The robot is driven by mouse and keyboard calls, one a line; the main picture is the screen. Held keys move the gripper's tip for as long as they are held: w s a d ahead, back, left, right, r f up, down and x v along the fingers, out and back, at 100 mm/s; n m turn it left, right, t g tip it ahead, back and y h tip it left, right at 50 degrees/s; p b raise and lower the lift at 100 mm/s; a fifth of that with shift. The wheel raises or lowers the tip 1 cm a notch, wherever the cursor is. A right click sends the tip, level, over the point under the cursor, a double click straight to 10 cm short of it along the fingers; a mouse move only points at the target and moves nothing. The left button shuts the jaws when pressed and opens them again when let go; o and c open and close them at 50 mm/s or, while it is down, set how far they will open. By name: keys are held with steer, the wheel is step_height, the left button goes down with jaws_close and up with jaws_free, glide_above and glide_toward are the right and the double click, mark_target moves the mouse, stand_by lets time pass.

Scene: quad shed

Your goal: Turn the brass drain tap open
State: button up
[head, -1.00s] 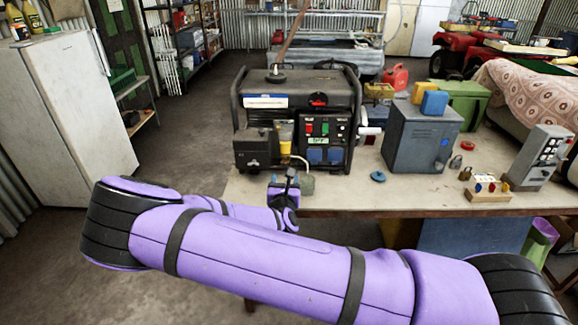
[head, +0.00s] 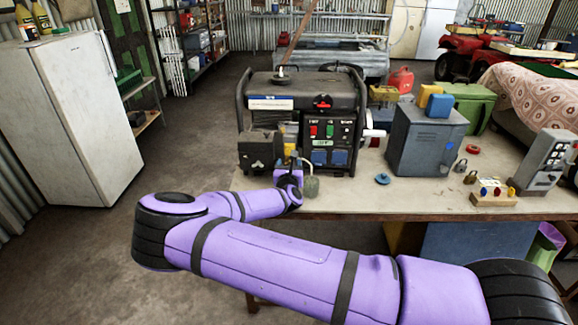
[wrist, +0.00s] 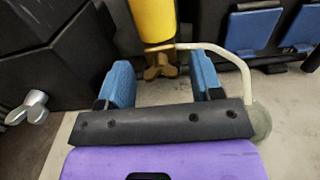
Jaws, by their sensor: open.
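The brass drain tap (wrist: 160,66) shows in the wrist view below a yellow cylinder (wrist: 153,20) on the front of the black generator (head: 302,115). Its wing-shaped handle lies ahead of my gripper, between the lines of the two blue fingers. My gripper (wrist: 160,80) is open, with a finger on each side and nothing held. In the head view my gripper (head: 290,165) is at the generator's lower front, and the tap is hidden there.
A pale curved hose (wrist: 235,62) runs from the tap area past my right finger to a greenish jar (wrist: 260,122). A silver wing knob (wrist: 28,108) is at left. A grey metal box (head: 425,140) and a blue disc (head: 382,179) stand right of the generator on the bench.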

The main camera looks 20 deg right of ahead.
steer(key=c, duration=0.9)
steer(key=shift+c, duration=0.2)
steer(key=shift+n, duration=0.3)
steer(key=n, duration=1.7)
steer(key=shift+f, duration=0.15)
steer(key=shift+n, duration=0.3)
